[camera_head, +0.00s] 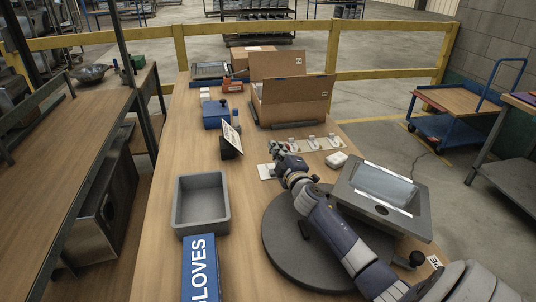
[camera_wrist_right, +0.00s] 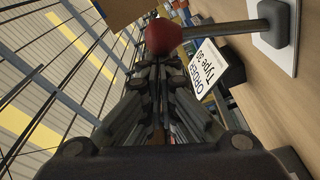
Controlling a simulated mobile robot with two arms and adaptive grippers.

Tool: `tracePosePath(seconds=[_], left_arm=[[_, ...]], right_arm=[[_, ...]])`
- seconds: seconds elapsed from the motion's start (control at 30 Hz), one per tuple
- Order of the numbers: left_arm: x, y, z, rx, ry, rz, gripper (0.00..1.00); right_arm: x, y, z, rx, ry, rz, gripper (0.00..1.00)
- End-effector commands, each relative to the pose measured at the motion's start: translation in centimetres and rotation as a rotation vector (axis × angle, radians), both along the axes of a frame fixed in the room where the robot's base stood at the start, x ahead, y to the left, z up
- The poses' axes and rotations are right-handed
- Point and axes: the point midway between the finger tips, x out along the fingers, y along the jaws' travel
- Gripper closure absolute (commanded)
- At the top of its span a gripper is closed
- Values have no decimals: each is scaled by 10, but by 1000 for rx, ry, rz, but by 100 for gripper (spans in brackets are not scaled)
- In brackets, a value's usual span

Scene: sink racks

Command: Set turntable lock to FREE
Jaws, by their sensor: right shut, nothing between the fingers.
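The round dark grey turntable (camera_head: 280,240) lies on the bench, partly hidden under my right arm. A lever with a red ball knob (camera_wrist_right: 163,37) and a grey pivot block (camera_wrist_right: 279,22) stands on a white plate (camera_wrist_right: 262,50). The plate also shows in the head view (camera_head: 266,171), left of my right gripper (camera_head: 276,149). In the wrist view my right gripper (camera_wrist_right: 158,72) is shut and empty, its fingertips close to the red knob; I cannot tell whether they touch. No lock marking is readable on the plate. My left gripper is out of view.
A grey bin (camera_head: 201,225) and a blue GLOVES box (camera_head: 199,267) stand left of the turntable. An order card (camera_head: 231,137) stands behind them. A tilted screen (camera_head: 384,187) is to the right, and a cardboard box (camera_head: 291,100) is farther back.

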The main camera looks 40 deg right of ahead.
Motion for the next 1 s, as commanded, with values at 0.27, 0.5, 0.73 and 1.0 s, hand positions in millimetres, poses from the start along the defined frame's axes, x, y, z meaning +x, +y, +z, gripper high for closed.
tracePosePath(seconds=[0.27,0.5,0.73,1.0], left_arm=[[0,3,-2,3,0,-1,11],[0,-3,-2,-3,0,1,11],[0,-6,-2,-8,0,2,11],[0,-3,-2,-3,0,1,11]], right_arm=[[-3,-13,-1,-2,1,-1,100],[-3,-15,-1,-2,2,-1,100],[-3,-15,-1,-3,2,-1,100],[-20,-9,-4,-3,5,-2,100]])
